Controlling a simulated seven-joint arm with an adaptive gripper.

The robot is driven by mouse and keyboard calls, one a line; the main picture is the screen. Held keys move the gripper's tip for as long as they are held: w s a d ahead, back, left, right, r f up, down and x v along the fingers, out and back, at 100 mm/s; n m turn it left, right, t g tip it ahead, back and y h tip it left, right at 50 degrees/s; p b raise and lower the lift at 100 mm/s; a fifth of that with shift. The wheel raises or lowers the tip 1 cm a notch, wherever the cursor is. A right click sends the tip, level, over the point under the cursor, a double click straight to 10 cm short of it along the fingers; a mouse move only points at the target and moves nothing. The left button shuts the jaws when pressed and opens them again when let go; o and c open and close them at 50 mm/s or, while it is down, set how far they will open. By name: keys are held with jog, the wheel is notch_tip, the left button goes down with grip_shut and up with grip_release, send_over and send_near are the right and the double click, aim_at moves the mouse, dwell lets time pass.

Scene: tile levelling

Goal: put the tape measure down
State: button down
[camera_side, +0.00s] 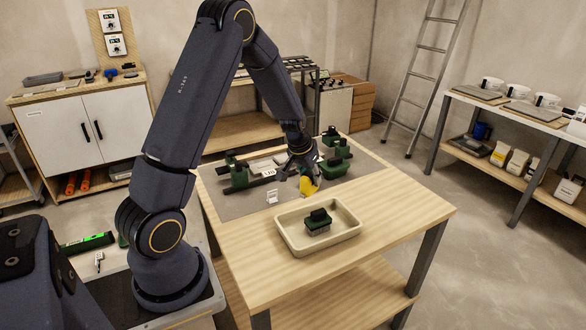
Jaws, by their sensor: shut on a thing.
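The yellow tape measure (308,186) is between the fingers of my gripper (304,174). My gripper points down over the grey mat (237,204) on the wooden table. It is shut on the tape measure, just at or a little above the mat; I cannot tell whether the tape measure touches it. The fingertips are small and partly hidden in this view.
A cream tray (348,233) holding a green and black block-like tool (318,222) stands in front. Green clamp-like tools (236,172) (336,165) sit on both sides of my gripper. A small white item (272,196) lies on the mat. The table's right front is clear.

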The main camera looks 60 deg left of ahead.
jog(key=s+a+f+n+g+y, duration=0.15)
jog(key=s+a+n, duration=0.25)
jog(key=s+n, duration=0.45)
jog(key=s+a+f+n+g+y, duration=0.1)
jog(key=s+a+n+g, duration=0.3)
jog(key=s, duration=0.8)
jog(key=shift+n+t, duration=0.25)
jog(key=shift+t, duration=0.4)
jog(key=shift+d+f, duration=0.15)
jog(key=shift+f, duration=3.5)
jog(key=shift+f, duration=0.1)
jog(key=c, duration=0.7)
grip_release()
